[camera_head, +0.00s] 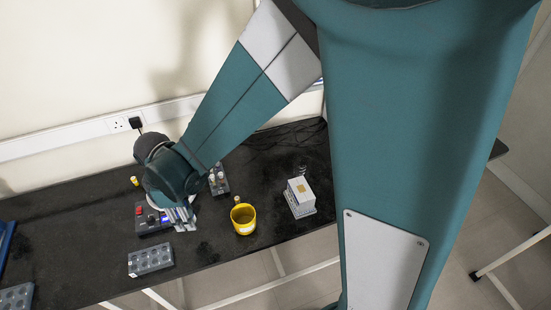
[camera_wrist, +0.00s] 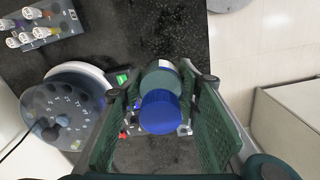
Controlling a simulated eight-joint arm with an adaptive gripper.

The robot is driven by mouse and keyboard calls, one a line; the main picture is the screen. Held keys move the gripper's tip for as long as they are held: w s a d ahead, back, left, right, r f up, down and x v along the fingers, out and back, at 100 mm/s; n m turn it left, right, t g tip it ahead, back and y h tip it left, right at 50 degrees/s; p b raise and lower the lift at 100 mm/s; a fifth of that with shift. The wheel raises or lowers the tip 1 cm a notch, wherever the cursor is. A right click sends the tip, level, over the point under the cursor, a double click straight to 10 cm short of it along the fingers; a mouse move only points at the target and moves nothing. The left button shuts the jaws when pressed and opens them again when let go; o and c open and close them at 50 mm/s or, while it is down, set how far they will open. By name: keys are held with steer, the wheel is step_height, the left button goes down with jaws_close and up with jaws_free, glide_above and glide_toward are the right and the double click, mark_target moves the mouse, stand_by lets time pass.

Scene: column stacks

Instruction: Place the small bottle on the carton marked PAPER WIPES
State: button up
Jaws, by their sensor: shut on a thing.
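In the wrist view my gripper (camera_wrist: 158,108) is shut on a small bottle with a blue cap (camera_wrist: 160,112), its pale and green body (camera_wrist: 160,78) partly behind the cap. The two dark green fingers stand on either side of it. In the head view my gripper (camera_head: 180,213) is over the left middle of the black bench; the bottle is hard to make out there. A whitish carton (camera_head: 301,189) with a yellowish patch stands to the right, apart from my gripper. Its marking is too small to read. The carton is not visible in the wrist view.
A yellow cup (camera_head: 243,220) stands between my gripper and the carton. A red-buttoned device (camera_head: 146,221), a grey rack (camera_head: 150,259) and a rack with vials (camera_head: 218,182) surround the gripper. A round rotor device (camera_wrist: 65,108) shows in the wrist view. The bench around the carton looks clear.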

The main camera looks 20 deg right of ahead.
steer(key=w+d+r+m+p, duration=0.1)
steer(key=w+d+m, duration=0.1)
steer(key=d, duration=0.4)
steer(key=w+d+r+m+p, duration=0.1)
steer(key=d+r+m, duration=0.1)
steer(key=d, duration=0.4)
step_height(320, 180, up, 6)
steer(key=m+p, duration=0.4)
steer(key=m, duration=0.7)
glide_above(302, 189)
steer(key=shift+w+f, duration=0.1)
steer(key=shift+f, duration=0.05)
steer(key=shift+f, duration=0.1)
steer(key=shift+f, duration=2.85)
steer(key=shift+f+b, duration=0.35)
steer(key=shift+f, duration=1.7)
steer(key=shift+f, duration=0.15)
